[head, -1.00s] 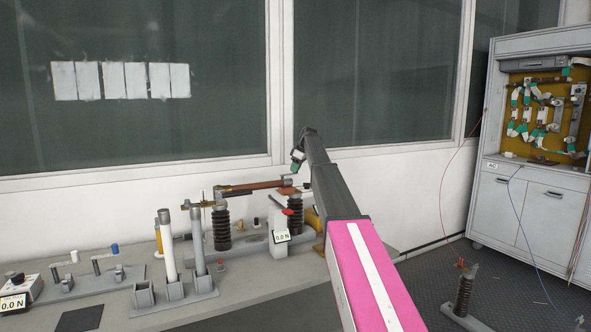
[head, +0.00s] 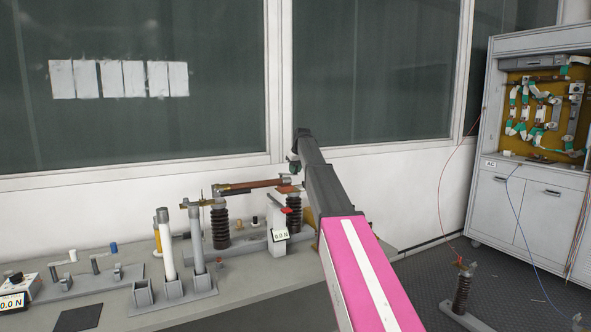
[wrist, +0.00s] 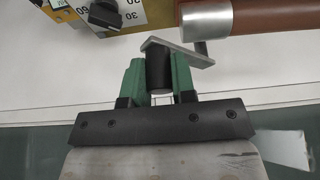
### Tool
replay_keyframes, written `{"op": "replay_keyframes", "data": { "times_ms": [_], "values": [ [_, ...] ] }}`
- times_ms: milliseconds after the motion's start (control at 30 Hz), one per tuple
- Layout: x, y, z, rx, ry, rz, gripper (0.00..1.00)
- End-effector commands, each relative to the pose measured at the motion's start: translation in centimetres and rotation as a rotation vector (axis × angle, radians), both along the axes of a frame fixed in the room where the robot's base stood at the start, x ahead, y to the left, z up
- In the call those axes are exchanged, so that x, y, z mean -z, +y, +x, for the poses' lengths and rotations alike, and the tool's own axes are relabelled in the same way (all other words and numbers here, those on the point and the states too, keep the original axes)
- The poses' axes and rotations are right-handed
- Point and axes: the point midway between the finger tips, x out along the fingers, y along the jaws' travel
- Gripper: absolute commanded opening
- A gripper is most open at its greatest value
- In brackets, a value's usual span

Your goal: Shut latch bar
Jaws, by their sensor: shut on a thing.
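In the wrist view, my gripper (wrist: 158,82) has its green fingers shut on a dark cylindrical handle (wrist: 158,70). The handle is on a flat grey metal bar (wrist: 185,52), probably the latch bar, which sits tilted just below the metal end cap (wrist: 206,20) of a brown tube (wrist: 270,14). In the head view, the brown tube (head: 250,186) lies nearly level between two dark ribbed insulators (head: 221,228). My gripper (head: 295,168) is at the tube's right end. The bar and handle are too small to make out there.
Upright tubes (head: 167,245) stand in holders to the left. A dial with numbers (wrist: 115,14) shows at the wrist view's top left.

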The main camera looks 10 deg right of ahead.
Motion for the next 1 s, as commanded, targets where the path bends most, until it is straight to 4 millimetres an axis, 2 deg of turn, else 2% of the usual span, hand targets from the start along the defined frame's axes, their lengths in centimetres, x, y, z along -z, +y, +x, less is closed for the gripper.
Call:
{"op": "replay_keyframes", "data": {
  "times_ms": [200, 600, 1000],
  "values": [
    [0.0, 0.8, -1.5, 0.203, 0.0, -0.001, 0.0],
    [0.0, 2.7, -3.1, 0.565, 0.0, -0.002, 0.0],
    [0.0, 4.0, -3.8, 0.793, 0.001, -0.001, 0.0]
  ]
}}
